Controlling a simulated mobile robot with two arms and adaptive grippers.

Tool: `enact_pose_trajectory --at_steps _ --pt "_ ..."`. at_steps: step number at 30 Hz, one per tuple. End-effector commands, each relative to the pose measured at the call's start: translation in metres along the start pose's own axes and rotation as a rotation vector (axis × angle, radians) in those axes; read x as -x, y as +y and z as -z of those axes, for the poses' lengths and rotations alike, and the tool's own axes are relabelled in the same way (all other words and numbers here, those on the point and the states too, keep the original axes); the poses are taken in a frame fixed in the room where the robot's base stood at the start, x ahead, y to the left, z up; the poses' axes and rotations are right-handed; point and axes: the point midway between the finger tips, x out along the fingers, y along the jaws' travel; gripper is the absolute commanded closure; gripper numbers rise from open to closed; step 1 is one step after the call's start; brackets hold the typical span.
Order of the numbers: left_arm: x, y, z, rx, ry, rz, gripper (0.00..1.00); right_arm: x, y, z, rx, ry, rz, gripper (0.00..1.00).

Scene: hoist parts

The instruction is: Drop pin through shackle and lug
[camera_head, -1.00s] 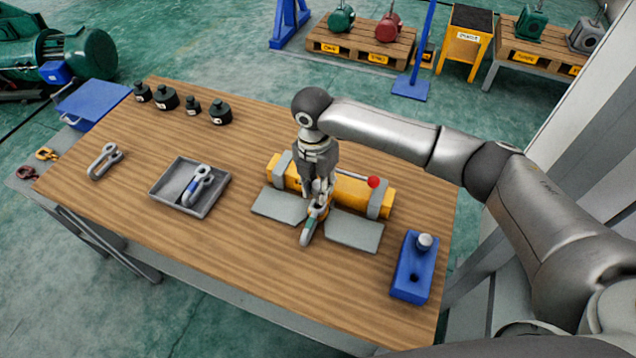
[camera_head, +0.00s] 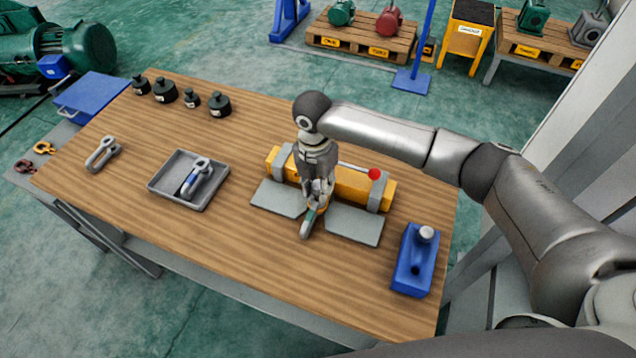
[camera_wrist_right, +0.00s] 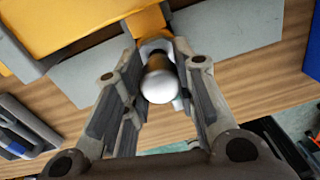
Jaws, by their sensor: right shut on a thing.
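My right gripper (camera_head: 318,200) points down at the front of the yellow beam. In the right wrist view its two fingers (camera_wrist_right: 157,95) stand on either side of a round-ended metal pin (camera_wrist_right: 160,82), and it is shut on the pin. A grey shackle with a green part (camera_head: 307,222) shows just below and in front of the fingers in the head view. A yellow lug (camera_wrist_right: 147,22) lies beyond the pin, with a pale grey rim around the pin's far part. The fingers hide how far the pin sits in the shackle or lug. My left gripper is not in view.
A blue block (camera_head: 414,268) with an upright grey pin (camera_head: 426,235) stands at the right. The yellow beam (camera_head: 345,187) has a red-ended rod. A grey tray (camera_head: 160,195) holds another shackle (camera_head: 196,178). A loose shackle (camera_head: 103,153) and several black weights (camera_head: 165,92) lie left.

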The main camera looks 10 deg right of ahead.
Motion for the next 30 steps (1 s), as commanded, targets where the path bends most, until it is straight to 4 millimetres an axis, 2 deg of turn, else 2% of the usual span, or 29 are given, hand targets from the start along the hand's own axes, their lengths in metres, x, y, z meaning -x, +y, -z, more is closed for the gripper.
enact_pose_trajectory --at_steps 12,21,22,27,30 --pt "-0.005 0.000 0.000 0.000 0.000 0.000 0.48 -0.012 0.001 0.000 0.000 -0.001 0.000 1.00" --pt "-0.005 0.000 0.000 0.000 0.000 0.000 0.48 -0.013 0.001 0.000 0.000 -0.001 -0.001 1.00" --pt "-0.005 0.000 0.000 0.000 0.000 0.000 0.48 -0.013 0.001 0.000 0.000 -0.001 -0.001 0.70" --pt "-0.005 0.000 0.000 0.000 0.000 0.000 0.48 -0.013 0.001 0.000 0.000 -0.001 0.000 0.49" --pt "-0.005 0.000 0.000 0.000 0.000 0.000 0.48 -0.013 0.001 0.000 0.000 -0.001 0.000 0.49"
